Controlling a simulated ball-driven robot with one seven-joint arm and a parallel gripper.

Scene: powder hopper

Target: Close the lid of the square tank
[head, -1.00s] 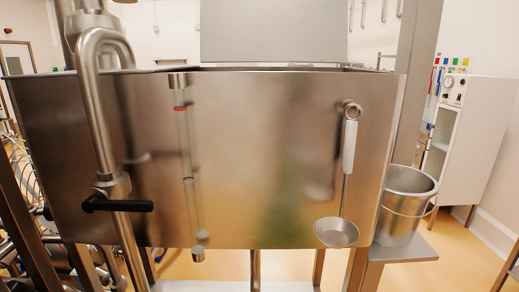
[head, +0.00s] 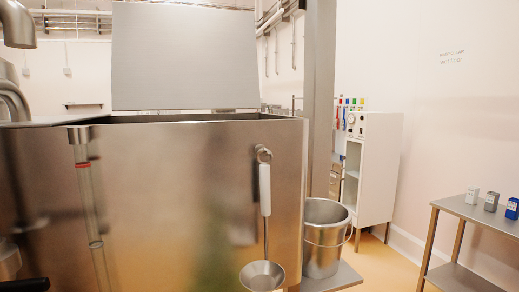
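The square tank (head: 190,190) is a large brushed steel box that fills the left and middle of the head view. Its lid (head: 184,57) is a flat grey panel standing upright at the back of the tank's top. The lid is open, and a dark strip of the tank's opening shows below it. The inside of the tank is mostly hidden by the front wall. My gripper is not in view.
A ladle (head: 263,215) hangs on the tank's front. A steel bucket (head: 325,238) stands on a low shelf right of the tank. A steel post (head: 320,100) rises behind. A side table (head: 470,212) with small boxes stands at right; floor shows between.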

